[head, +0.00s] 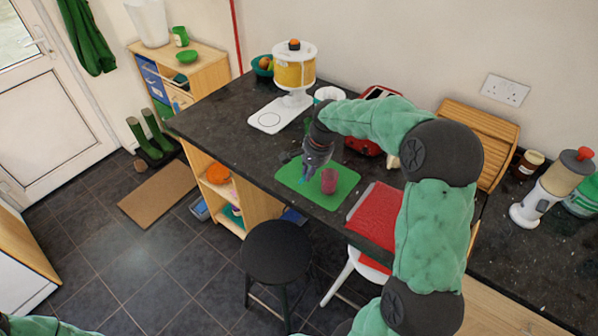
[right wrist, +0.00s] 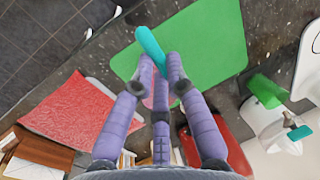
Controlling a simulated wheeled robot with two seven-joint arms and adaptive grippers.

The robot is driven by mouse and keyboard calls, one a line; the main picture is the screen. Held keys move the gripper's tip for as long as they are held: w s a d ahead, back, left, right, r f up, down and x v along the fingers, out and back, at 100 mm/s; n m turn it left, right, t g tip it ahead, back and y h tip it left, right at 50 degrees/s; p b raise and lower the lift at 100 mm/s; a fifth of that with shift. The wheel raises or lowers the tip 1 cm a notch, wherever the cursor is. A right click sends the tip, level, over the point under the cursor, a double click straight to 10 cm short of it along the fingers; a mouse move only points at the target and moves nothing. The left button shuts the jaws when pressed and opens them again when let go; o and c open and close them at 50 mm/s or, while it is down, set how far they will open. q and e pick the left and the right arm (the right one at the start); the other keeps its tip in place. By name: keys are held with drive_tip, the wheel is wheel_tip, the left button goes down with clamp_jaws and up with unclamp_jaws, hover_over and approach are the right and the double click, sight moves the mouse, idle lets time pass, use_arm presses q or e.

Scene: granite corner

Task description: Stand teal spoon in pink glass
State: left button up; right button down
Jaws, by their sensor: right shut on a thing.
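The pink glass (head: 329,181) stands upright on the green mat (head: 345,192) on the dark counter. My right gripper (head: 306,172) is low over the mat, just left of the glass in the head view. In the right wrist view its fingertips (right wrist: 161,66) are shut on the teal spoon (right wrist: 150,45), whose upper part sticks out past them. The rest of the spoon is hidden by the fingers. A pink patch of the glass (right wrist: 148,101) shows behind the fingers. The spoon is outside the glass. Only a bit of my left arm shows at the bottom left; its gripper is out of view.
A red cloth (head: 376,213) lies on the counter right of the mat. A yellow and white dispenser (head: 295,72) stands behind on the left, beside a white scale-like plate (head: 276,117). A black stool (head: 277,252) stands before the counter.

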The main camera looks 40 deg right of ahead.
drive_tip(key=w+d+f, duration=0.2)
drive_tip(key=w, duration=0.2)
drive_tip(key=b, duration=0.1)
hover_over(301, 178)
drive_tip(key=s, duration=0.1)
drive_tip(key=x, duration=0.2)
drive_tip(key=s+x, duration=0.1)
drive_tip(key=x, duration=0.2)
drive_tip(key=shift+s+d+f, duration=0.1)
drive_tip(key=shift+w+d+f+b, duration=0.2)
drive_tip(key=shift+w+f+b, duration=0.15)
drive_tip(key=shift+f, duration=0.15)
drive_tip(key=shift+s+x, duration=0.15)
drive_tip(key=shift+x, duration=0.6)
drive_tip(key=shift+s+x, duration=0.15)
drive_tip(key=shift+x, duration=0.6)
drive_tip(key=shift+w+d+f, duration=0.1)
drive_tip(key=shift+d+f, duration=0.05)
drive_tip(key=c, duration=1.2)
unclamp_jaws()
drive_tip(key=shift+f, duration=0.1)
drive_tip(key=shift+c, duration=0.2)
